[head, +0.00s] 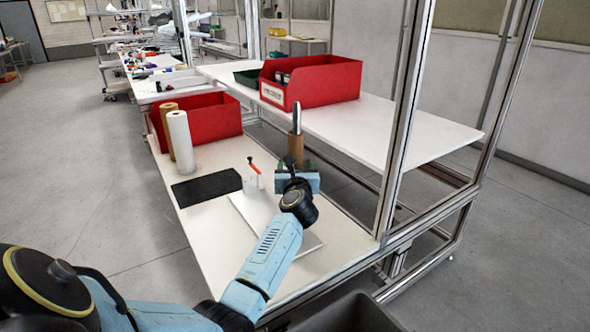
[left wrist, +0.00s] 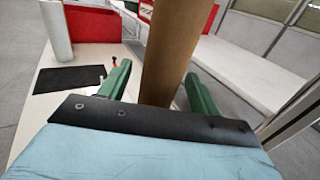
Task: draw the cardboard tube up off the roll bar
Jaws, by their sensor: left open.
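The brown cardboard tube (head: 295,148) stands upright on the roll bar (head: 297,117), whose grey upper end sticks out above the tube. My left gripper (head: 297,165) is low at the tube in the head view, and my wrist hides the tube's lower end. In the left wrist view the tube (left wrist: 170,50) rises between the two green fingers of my left gripper (left wrist: 158,85). My right gripper is not in view.
A white roll (head: 180,142) and a brown roll (head: 163,128) stand by a red bin (head: 213,118) on the lower shelf (head: 200,225). The upper shelf (head: 400,127) and a metal post (head: 398,130) are to the right.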

